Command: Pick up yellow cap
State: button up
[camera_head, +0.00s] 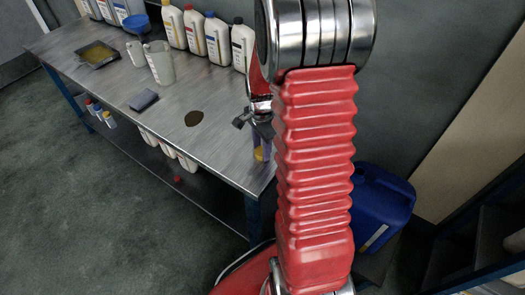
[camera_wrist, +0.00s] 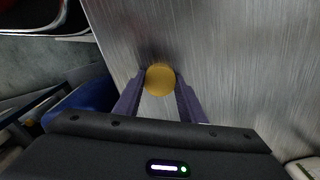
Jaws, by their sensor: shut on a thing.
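The yellow cap (camera_wrist: 159,79) is a round yellow disc, seen from above in the wrist view. My gripper (camera_wrist: 159,86) is shut on it, with one purple finger on each side. In the head view my gripper (camera_head: 264,142) points down over the right end of the metal table (camera_head: 225,135). A bit of the yellow cap (camera_head: 258,154) shows there beside a purple finger. My red arm hides part of the gripper and the table's right end. I cannot tell whether the cap touches the tabletop.
Several white bottles (camera_head: 196,32) stand along the table's back edge. A clear pitcher (camera_head: 160,65), a blue funnel (camera_head: 137,22), an oily tray (camera_head: 97,54), a dark sponge (camera_head: 144,100) and a dark puddle (camera_head: 194,118) are on the tabletop. A blue canister (camera_head: 382,208) stands right of my arm.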

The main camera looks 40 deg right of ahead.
aim_at(261, 151)
jog(key=shift+r, duration=0.1)
notch_tip(261, 151, up, 10)
dwell(0.6)
dwell(0.4)
jog(key=w+a+f+n, duration=0.1)
jog(key=w+a+n, duration=0.5)
jog(key=a+n, duration=0.3)
jog(key=w+a+f+n, duration=0.1)
jog(key=w+a+n, duration=0.6)
jog(key=a+n, duration=0.2)
jog(key=a, duration=0.2)
jog(key=shift+w+a+f+n, duration=0.15)
jog(key=shift+a+f+n, duration=0.05)
jog(key=shift+a+n, duration=0.1)
